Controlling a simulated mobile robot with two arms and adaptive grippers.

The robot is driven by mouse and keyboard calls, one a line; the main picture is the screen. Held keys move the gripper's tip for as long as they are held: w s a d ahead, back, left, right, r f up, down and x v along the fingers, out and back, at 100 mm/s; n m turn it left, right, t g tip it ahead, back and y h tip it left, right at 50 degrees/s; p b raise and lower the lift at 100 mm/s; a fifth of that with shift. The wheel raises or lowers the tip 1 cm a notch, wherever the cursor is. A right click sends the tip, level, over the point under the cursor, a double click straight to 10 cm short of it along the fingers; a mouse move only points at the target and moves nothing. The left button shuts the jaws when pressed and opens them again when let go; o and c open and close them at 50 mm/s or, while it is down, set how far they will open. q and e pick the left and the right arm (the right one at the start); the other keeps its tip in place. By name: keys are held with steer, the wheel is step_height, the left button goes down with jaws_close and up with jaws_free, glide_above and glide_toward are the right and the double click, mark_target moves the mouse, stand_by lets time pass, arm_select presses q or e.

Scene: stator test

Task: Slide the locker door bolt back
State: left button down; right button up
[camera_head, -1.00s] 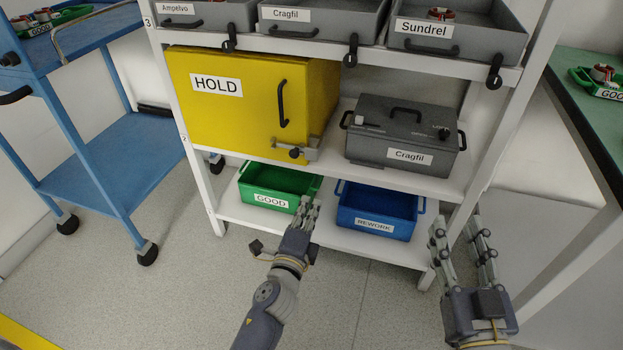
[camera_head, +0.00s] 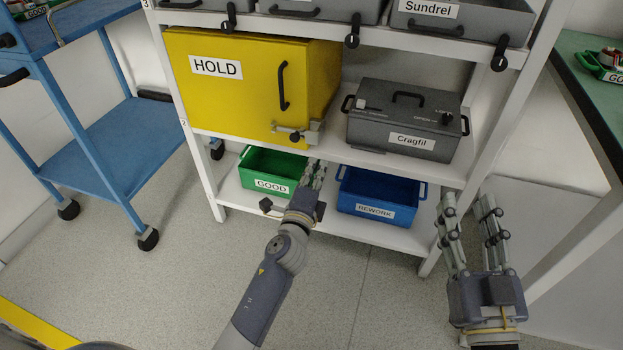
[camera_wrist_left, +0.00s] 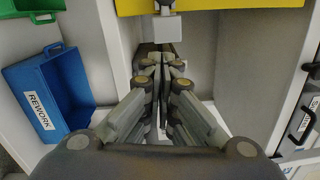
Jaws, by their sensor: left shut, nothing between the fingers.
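The yellow locker marked HOLD (camera_head: 225,100) stands on the middle shelf, its door shut, with a black upright handle (camera_head: 284,86). The grey bolt with a black knob (camera_head: 297,135) sits at the door's lower right corner. My left gripper (camera_head: 318,172) is shut and empty, just below and in front of the bolt, apart from it in the head view. In the left wrist view a grey block at the locker's lower edge (camera_wrist_left: 167,26) shows beyond the fingertips; the gap is hard to judge. My right gripper (camera_head: 466,203) is open and empty at the lower right.
A grey Cragfil case (camera_head: 400,125) stands right of the locker. A green GOOD bin (camera_head: 270,165) and a blue REWORK bin (camera_head: 376,194) are on the bottom shelf. A blue cart (camera_head: 115,130) stands at left. The floor in front is clear.

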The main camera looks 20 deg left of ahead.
mark_target(309, 141)
arm_select(q)
steer(key=w+a, duration=0.1)
steer(key=w, duration=0.2)
steer(key=w+a, duration=0.1)
steer(key=shift+w+a+r, duration=0.3)
steer(key=shift+w, duration=0.1)
steer(key=shift+w+a, duration=0.1)
steer(key=shift+a, duration=0.55)
arm_select(e)
steer(key=shift+f, duration=0.1)
arm_select(q)
steer(key=shift+a, duration=0.15)
steer(key=a, duration=0.3)
steer(key=shift+p, duration=0.4)
arm_select(e)
steer(key=f+g, duration=0.1)
steer(key=f, duration=0.1)
steer(key=shift+w+d+f+g, duration=0.15)
steer(key=shift+w+f+g, duration=0.05)
steer(key=shift+f+g, duration=0.2)
steer(key=shift+r, duration=0.15)
